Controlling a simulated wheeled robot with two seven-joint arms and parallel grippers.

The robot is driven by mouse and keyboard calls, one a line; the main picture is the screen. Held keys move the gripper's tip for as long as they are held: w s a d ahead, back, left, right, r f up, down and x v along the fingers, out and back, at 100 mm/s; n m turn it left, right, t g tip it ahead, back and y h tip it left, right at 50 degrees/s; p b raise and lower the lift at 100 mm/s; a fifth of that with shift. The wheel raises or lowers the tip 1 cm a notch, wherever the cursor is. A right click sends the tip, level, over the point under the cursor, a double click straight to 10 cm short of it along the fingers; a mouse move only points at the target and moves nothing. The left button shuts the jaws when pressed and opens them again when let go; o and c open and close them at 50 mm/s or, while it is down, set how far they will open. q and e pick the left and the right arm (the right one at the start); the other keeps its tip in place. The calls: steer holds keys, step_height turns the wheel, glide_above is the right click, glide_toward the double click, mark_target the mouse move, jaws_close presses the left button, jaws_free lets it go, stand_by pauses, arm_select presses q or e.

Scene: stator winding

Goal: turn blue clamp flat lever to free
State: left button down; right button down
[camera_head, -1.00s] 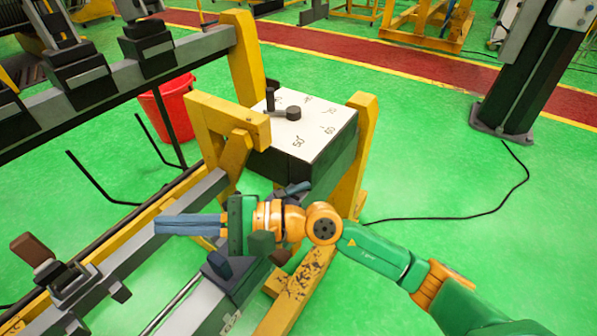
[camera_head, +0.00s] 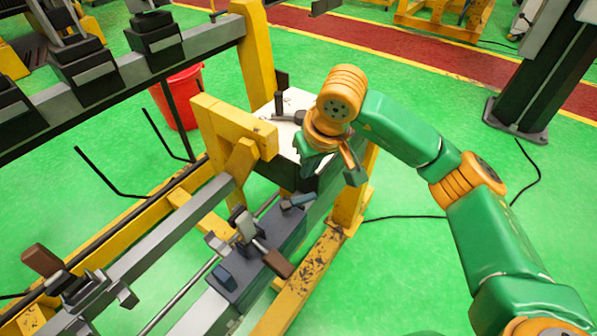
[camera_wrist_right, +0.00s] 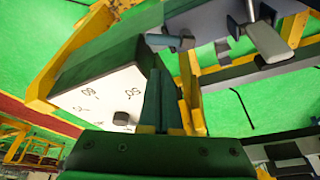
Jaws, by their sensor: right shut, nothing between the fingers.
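A blue-grey clamp carriage (camera_head: 255,255) sits on the rail at the lower middle of the head view. It bears a toggle clamp (camera_head: 245,225) with a brown flat handle (camera_head: 278,263) lying to the lower right. A small blue lever (camera_head: 298,201) lies low at the carriage's far end; it also shows in the wrist view (camera_wrist_right: 170,41). I cannot tell its exact setting. My right gripper (camera_head: 350,162) is beside the white-topped box, above and right of the carriage and apart from it. Its fingers (camera_wrist_right: 165,100) are shut and empty. My left gripper is not in view.
The white-topped box (camera_wrist_right: 110,92) with numbers and a dark knob stands behind the carriage, between yellow posts (camera_head: 257,60). A red bucket (camera_head: 178,95) stands behind the frame. A second clamp with a brown handle (camera_head: 42,258) is at the left.

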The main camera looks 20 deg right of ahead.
mark_target(307, 198)
steer(key=x, duration=0.1)
steer(key=p+x, duration=0.1)
steer(key=x, duration=0.2)
steer(key=shift+s+d+f, duration=0.1)
steer(key=shift+s+d, duration=0.15)
steer(key=shift+s, duration=0.15)
steer(key=p+x, duration=0.1)
steer(key=x, duration=0.3)
steer(key=shift+w+f, duration=0.15)
steer(key=shift+w, duration=0.1)
steer(key=shift+w+f, duration=0.2)
steer(key=shift+f, duration=0.25)
steer(key=shift+s, duration=0.15)
